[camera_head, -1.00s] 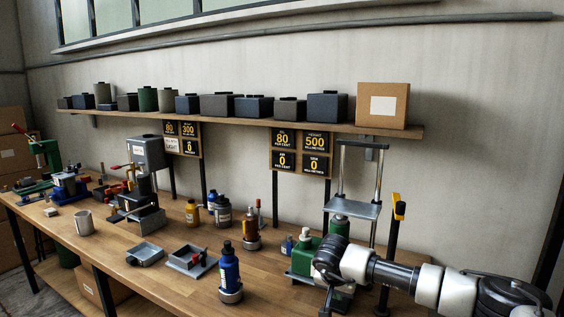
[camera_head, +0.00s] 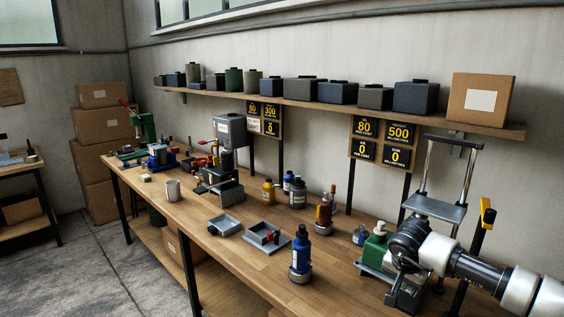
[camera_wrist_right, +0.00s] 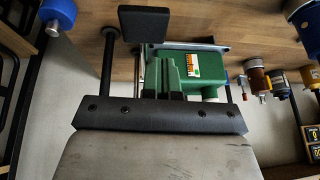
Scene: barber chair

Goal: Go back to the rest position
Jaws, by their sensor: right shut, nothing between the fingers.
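My right arm comes in from the right in the head view, and my right gripper (camera_head: 394,276) hangs at its end, over the front right of the wooden workbench (camera_head: 225,233). It is beside a green container (camera_head: 374,246) in a grey holder; whether they touch I cannot tell. In the right wrist view my right gripper (camera_wrist_right: 171,65) is shut and empty, with the green container (camera_wrist_right: 205,70) and its orange-and-white label just beyond the fingers. My left gripper is not in view.
A press stand with a grey plate (camera_head: 433,208) rises behind my right gripper. A blue bottle (camera_head: 301,255) and grey trays (camera_head: 265,236) stand to its left. A shelf (camera_head: 350,110) holds dark boxes and a cardboard box (camera_head: 481,100). Grey floor (camera_head: 95,270) is open at left.

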